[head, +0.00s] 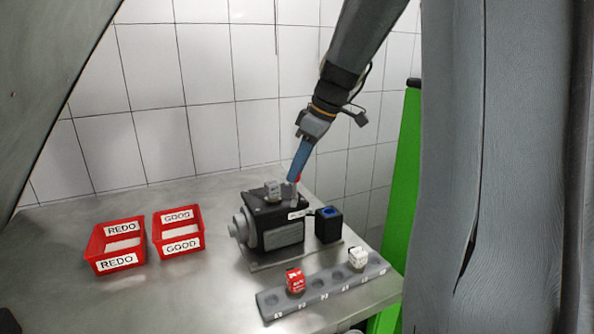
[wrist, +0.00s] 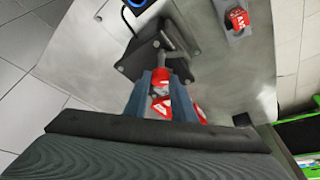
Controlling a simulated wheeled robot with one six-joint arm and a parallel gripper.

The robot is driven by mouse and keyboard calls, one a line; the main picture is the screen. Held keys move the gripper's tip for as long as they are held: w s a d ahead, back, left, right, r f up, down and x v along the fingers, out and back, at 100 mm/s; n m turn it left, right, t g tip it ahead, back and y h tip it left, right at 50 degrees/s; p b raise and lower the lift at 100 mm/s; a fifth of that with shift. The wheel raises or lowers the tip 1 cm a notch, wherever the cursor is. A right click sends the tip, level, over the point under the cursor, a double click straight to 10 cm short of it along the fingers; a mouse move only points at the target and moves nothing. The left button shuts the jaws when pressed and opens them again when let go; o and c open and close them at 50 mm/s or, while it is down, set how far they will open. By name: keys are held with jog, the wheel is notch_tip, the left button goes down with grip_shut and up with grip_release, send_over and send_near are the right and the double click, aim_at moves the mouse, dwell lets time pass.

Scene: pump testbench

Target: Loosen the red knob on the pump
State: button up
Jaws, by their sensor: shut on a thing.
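The pump (head: 280,236) is a black block with a grey round end on its left, standing on a plate on the steel bench. The red knob (wrist: 161,76) sits at the end of a grey stem on the pump, which also shows in the wrist view (wrist: 137,58). My gripper (head: 294,181) reaches down from above to the pump's right side. Its blue fingers are shut on the knob, one on each side. In the head view the fingers hide most of the knob, leaving only a sliver of red.
A small black box with a blue top (head: 328,225) stands close right of the pump. A grey rack (head: 326,290) in front holds a red cube (head: 295,281) and a white cube (head: 358,258). Red REDO (head: 116,262) and GOOD (head: 179,247) trays stand left. A tiled wall is behind.

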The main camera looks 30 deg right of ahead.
dwell(0.4)
jog(key=o, duration=1)
jog(key=shift+d, duration=0.1)
jog(key=shift+b+v, duration=0.9)
jog(key=shift+v, duration=3)
